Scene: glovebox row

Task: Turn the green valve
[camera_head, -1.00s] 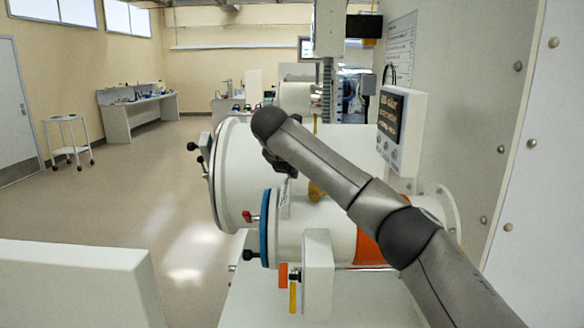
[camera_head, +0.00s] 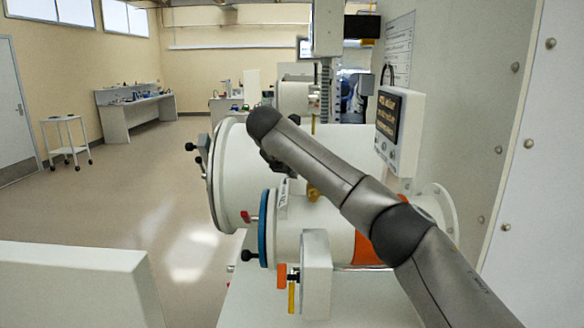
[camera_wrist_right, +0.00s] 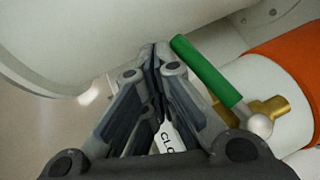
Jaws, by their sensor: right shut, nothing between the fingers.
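The green valve handle (camera_wrist_right: 207,72) shows in the right wrist view, a green bar slanting from upper left down to a silver ball-like hub (camera_wrist_right: 259,126) beside a brass fitting (camera_wrist_right: 270,105). My right gripper (camera_wrist_right: 156,58) is shut and empty, its fingertips just left of the handle's upper end; I cannot tell whether they touch. In the head view my right gripper (camera_head: 280,165) is partly hidden under my arm, above the white cylinders. The green handle is hidden there, and part of the brass fitting (camera_head: 313,192) shows. My left gripper is out of view.
A large white cylinder (camera_head: 232,170) and a smaller one with a blue ring (camera_head: 264,228) and orange band (camera_head: 368,248) lie close around the arm. A white bracket (camera_head: 317,275) with orange and yellow handles stands in front. A display panel (camera_head: 401,130) is at right.

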